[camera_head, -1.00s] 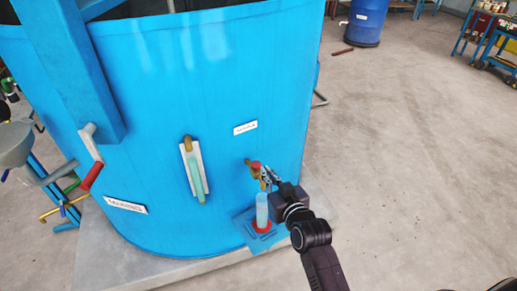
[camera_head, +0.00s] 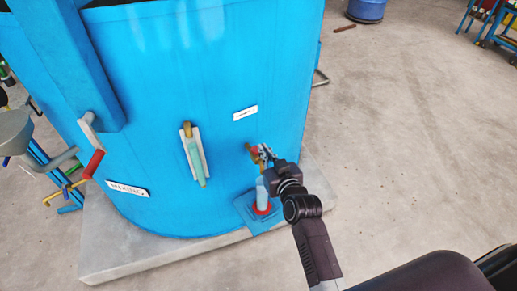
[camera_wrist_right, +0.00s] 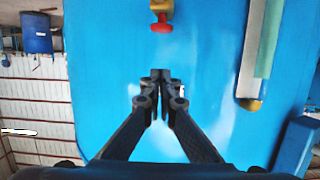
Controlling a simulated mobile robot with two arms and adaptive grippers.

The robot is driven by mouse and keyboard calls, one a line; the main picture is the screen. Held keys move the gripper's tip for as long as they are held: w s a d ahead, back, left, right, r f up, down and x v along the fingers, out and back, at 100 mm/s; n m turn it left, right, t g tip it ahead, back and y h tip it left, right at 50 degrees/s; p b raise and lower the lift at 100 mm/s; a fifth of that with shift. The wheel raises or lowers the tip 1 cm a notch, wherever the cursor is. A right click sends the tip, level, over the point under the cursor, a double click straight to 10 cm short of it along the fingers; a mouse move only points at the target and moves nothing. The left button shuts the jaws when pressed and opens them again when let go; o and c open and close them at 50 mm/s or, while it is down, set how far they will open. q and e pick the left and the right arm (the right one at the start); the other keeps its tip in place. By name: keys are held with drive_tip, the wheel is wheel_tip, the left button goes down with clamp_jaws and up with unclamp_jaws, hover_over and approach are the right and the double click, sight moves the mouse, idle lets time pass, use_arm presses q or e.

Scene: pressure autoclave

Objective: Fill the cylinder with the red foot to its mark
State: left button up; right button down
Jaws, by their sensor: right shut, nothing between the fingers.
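The cylinder (camera_head: 261,192) is pale blue and upright, with a red foot (camera_head: 262,209). It stands on a small blue shelf (camera_head: 246,216) at the base of the blue tank (camera_head: 100,60). Its mark and liquid level are too small to tell. A brass tap (camera_head: 249,147) with a red handle sticks out of the tank above it. My right gripper (camera_head: 265,152) is just right of the tap in the head view. In the right wrist view the gripper (camera_wrist_right: 160,78) is shut and empty, apart in the picture from the tap's red handle (camera_wrist_right: 161,23). My left gripper is not in view.
A sight gauge (camera_head: 194,158) and white labels are on the tank wall. A lever with a red grip (camera_head: 93,164) is at the left. A grey concrete plinth (camera_head: 120,258) lies under the tank.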

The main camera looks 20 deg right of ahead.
hover_over(256, 150)
drive_tip(key=s, duration=0.2)
drive_tip(key=shift+w+d+f, duration=0.15)
drive_tip(key=shift+f, duration=0.45)
wheel_tip(256, 150, down, 3)
drive_tip(key=shift+r, duration=0.15)
drive_tip(key=shift+f, duration=0.75)
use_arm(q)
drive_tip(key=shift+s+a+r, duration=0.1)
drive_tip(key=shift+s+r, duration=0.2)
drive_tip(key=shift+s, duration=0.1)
